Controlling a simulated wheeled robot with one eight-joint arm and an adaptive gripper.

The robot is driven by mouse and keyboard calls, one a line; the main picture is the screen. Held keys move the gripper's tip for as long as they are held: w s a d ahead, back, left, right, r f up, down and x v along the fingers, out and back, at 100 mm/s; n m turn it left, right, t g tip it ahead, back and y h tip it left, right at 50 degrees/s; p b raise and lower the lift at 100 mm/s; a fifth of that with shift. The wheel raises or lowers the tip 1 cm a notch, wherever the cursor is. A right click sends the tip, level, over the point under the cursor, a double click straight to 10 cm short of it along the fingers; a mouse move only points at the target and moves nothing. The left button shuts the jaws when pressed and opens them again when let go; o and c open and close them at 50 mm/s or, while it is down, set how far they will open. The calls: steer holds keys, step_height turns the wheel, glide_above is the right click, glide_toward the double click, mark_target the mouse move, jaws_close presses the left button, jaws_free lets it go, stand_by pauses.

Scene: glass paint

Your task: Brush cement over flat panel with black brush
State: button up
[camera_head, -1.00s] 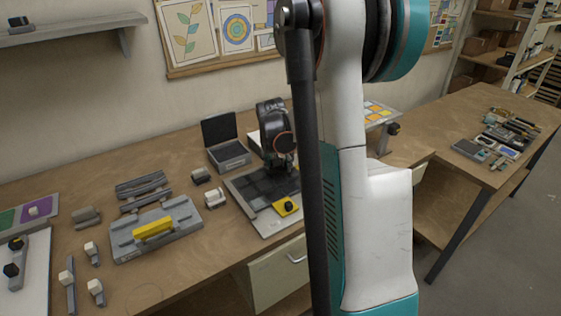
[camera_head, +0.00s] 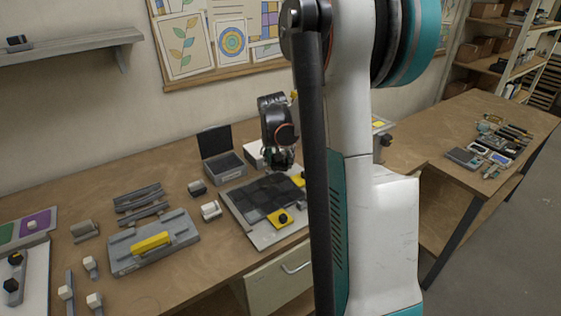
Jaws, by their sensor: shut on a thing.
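The flat panel (camera_head: 258,203) is a light board with dark tile-like squares, lying on the wooden bench in the middle of the view. My gripper (camera_head: 283,164) hangs just above the panel's back part, pointing down. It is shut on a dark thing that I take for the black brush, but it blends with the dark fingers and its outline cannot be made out. Whether its tip touches the panel cannot be told. A yellow square with a black knob (camera_head: 281,218) sits at the panel's front edge. Cement cannot be told apart from the dark squares.
My own arm hides the panel's right side. Tools lie on the right bench (camera_head: 489,150).

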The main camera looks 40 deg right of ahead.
steer(key=shift+r+p, duration=0.7)
steer(key=shift+r, duration=0.6)
